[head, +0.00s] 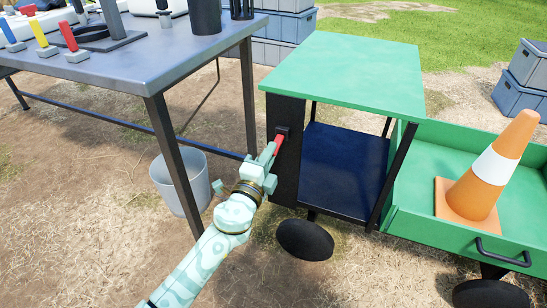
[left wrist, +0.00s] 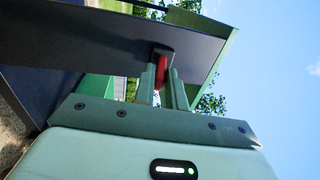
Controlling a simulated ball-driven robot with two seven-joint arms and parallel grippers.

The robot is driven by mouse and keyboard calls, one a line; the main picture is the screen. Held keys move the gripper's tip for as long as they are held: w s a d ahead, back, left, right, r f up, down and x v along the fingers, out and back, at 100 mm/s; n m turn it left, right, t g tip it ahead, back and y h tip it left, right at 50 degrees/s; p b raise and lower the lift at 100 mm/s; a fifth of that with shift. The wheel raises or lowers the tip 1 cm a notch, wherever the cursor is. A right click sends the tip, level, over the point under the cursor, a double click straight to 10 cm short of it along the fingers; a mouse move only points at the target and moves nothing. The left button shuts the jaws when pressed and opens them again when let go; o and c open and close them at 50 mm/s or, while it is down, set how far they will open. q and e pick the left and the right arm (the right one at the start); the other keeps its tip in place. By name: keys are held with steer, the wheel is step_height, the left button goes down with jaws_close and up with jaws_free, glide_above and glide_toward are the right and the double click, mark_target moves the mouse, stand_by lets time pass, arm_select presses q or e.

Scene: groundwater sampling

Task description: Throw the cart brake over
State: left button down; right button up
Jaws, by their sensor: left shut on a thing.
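The green cart (head: 345,70) stands right of the metal table, with a dark side panel (head: 285,150) facing my arm. A red brake lever (head: 278,141) sticks out from a black mount (head: 283,131) on that panel. My left gripper (head: 272,152) is at the lever, its fingers closed around it. In the left wrist view the two fingers (left wrist: 164,88) stand either side of the red lever (left wrist: 161,66), just below the dark mount. The lever's lower end is partly hidden by the fingers. My right gripper is not in view.
The metal table (head: 150,75) with tools on it is at upper left. A grey bucket (head: 180,180) stands under it, close to my left arm. The cart's wheel (head: 305,239) is right of my arm. An orange cone (head: 485,175) stands in the cart's green bed (head: 420,205).

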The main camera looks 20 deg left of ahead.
arm_select(q)
steer(key=c, duration=2.2)
jaws_free()
steer(key=shift+w+f+b, duration=0.1)
steer(key=shift+f+b, duration=0.35)
steer(key=shift+f, duration=0.25)
steer(key=c, duration=2.2)
jaws_free()
steer(key=shift+r, duration=0.25)
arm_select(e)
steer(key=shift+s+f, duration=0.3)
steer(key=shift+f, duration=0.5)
